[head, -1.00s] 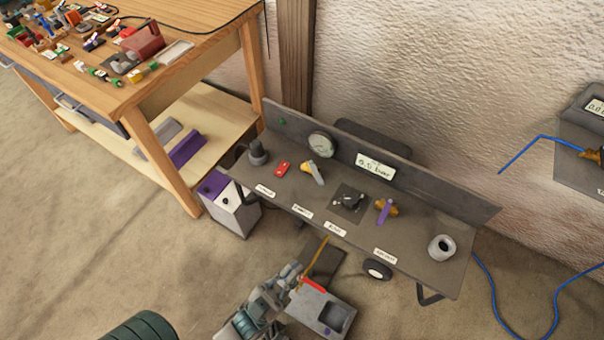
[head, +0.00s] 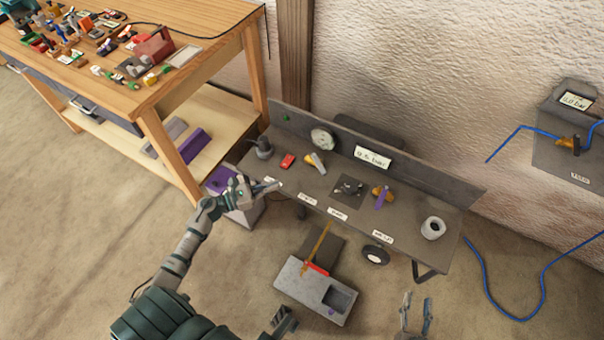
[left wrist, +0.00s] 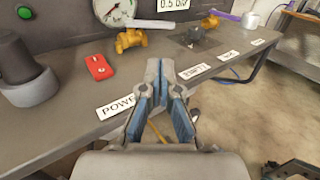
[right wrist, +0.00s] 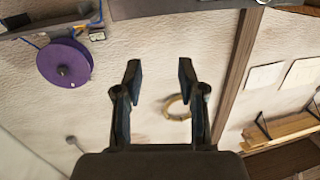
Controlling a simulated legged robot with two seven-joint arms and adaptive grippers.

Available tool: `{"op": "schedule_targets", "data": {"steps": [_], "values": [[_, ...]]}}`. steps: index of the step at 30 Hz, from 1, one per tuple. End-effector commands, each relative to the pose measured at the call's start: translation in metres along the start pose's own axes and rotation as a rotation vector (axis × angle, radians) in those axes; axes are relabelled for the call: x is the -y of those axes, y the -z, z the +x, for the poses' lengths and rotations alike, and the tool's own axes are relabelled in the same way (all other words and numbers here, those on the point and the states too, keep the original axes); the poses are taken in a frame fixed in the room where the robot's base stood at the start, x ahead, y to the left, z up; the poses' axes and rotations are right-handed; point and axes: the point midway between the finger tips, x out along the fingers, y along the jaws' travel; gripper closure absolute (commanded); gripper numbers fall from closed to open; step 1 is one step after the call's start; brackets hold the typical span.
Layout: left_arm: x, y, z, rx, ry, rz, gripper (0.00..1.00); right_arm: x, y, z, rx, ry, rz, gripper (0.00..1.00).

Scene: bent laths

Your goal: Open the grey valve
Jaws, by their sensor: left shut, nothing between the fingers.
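A yellow valve with a light grey lever (head: 318,164) sits on the grey bench panel (head: 400,212), below the round gauge. In the left wrist view its yellow body (left wrist: 128,39) and pale lever (left wrist: 150,23) show beyond the fingers. A second yellow valve has a purple lever (head: 381,198). Between them is a dark grey knob (head: 348,189) on a square plate. My left gripper (head: 272,187) is shut and empty at the panel's front left edge, short of the grey-levered valve. My right gripper (head: 415,302) is open and empty, low in front of the bench.
A red switch (head: 287,160) and a dark cylinder (head: 264,147) stand left of the valve. A white ring (head: 433,228) is at the right end. A grey box (head: 317,290) with a red part is on the floor. A wooden workbench (head: 190,65) stands left; a blue hose (head: 541,300) lies right.

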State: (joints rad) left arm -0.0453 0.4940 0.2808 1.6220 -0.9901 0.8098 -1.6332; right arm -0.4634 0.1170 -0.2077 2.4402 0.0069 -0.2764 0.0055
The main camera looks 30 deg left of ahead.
Motion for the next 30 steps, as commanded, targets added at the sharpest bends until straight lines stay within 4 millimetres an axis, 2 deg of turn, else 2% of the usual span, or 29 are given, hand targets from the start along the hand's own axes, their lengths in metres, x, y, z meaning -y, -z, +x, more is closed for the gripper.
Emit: {"op": "schedule_targets", "data": {"steps": [5, 15, 21, 25, 30], "values": [[-0.003, 0.003, 0.016, -0.003, -0.002, 0.013, 1.0, 0.001, -0.001, 0.001, -0.004, 0.0, -0.001, 0.6], [-0.003, 0.003, 0.088, 0.001, -0.002, 0.007, 1.0, 0.004, 0.006, 0.003, -0.059, 0.003, 0.0, 0.6], [-0.002, 0.003, 0.121, -0.002, -0.001, 0.008, 1.0, 0.004, 0.011, 0.002, -0.093, 0.003, 0.003, 0.6], [-0.002, 0.002, 0.133, -0.001, -0.001, 0.008, 1.0, 0.005, 0.014, 0.002, -0.113, 0.004, 0.004, 0.6], [-0.002, 0.003, 0.137, -0.002, -0.001, 0.007, 1.0, 0.005, 0.017, 0.003, -0.13, 0.005, 0.004, 0.6]]}}
